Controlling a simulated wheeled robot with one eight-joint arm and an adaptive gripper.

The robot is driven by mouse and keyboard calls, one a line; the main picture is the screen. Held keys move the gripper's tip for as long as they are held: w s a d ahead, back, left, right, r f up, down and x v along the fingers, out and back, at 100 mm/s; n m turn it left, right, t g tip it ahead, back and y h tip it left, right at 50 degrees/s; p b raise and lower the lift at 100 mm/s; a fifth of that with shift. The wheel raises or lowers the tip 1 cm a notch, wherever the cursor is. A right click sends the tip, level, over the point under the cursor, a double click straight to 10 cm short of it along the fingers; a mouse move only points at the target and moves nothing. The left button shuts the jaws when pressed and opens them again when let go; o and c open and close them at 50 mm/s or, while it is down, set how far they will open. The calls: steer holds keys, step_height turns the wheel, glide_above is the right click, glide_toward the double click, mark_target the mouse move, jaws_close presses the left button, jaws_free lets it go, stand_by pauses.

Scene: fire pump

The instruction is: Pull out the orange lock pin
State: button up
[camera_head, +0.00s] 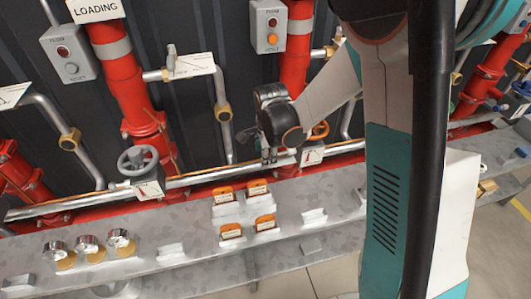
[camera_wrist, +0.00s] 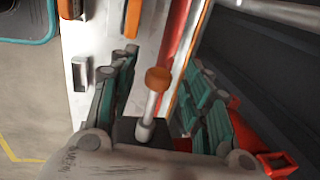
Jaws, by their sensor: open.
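In the wrist view an orange cap (camera_wrist: 158,77) tops a pale, upright-looking rod (camera_wrist: 150,106), set on a dark block (camera_wrist: 124,131); this looks like the orange lock pin. My gripper (camera_wrist: 163,62) is open, with one teal finger on each side of the cap and rod. Gaps show on both sides, and I cannot tell the depth between fingers and pin. In the head view my gripper (camera_head: 269,157) hangs low over the silver rail, near the red pipe. I cannot make out the pin there.
A grey console (camera_head: 300,240) with orange-framed labels (camera_head: 230,231) lies in front. A silver rail (camera_head: 215,174), a grey handwheel (camera_head: 137,160), an orange handwheel (camera_head: 319,130) and red pipes (camera_head: 125,75) stand behind. Grey floor (camera_wrist: 30,95) shows at the wrist view's left.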

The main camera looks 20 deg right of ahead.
step_height(320, 180, up, 12)
steer(key=s, duration=0.2)
steer(key=shift+s+f, duration=0.15)
steer(key=shift+f, duration=0.05)
stand_by(0.5)
steer(key=s+d+r+n+t, duration=0.1)
steer(key=s+r+n, duration=0.3)
steer(key=s+n, duration=0.5)
steer(key=s+d+r+n+t, duration=0.2)
steer(key=s+r+n+t, duration=0.2)
steer(key=s+n, duration=0.5)
steer(key=shift+s, duration=1.2)
steer(key=shift+d, duration=0.1)
stand_by(1.3)
